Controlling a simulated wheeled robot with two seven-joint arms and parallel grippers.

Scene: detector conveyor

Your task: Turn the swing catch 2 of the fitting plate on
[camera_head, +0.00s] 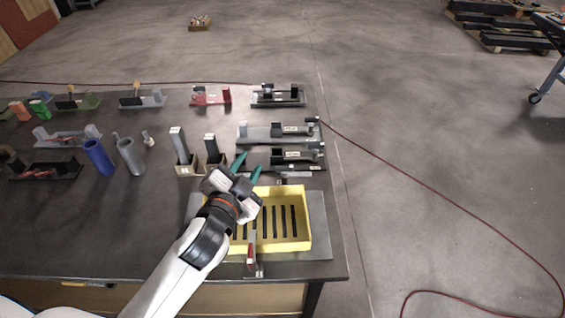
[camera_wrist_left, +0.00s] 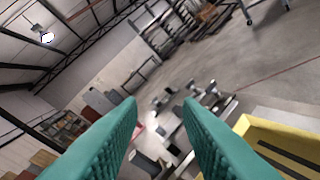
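A grey plate (camera_head: 321,228) lies at the table's front right, with a yellow slotted tray (camera_head: 304,218) on it; it looks like the fitting plate. A red-tipped upright piece (camera_head: 251,256) stands at its front edge, probably a catch. A pale flat piece (camera_head: 294,174) lies at its back edge, perhaps another catch. I cannot read which is number 2. My left gripper (camera_head: 248,167) is open and empty above the plate's back left. In the left wrist view its teal fingers (camera_wrist_left: 160,108) are apart with nothing between; the yellow tray (camera_wrist_left: 246,126) shows at right. My right gripper is out of view.
Behind the plate lie dark and grey fixtures (camera_head: 272,131), close to my left fingers. Two upright blocks in holders (camera_head: 186,168) stand to the left. Blue (camera_head: 98,157) and grey cylinders (camera_head: 131,158) stand further left. The table's front left is clear.

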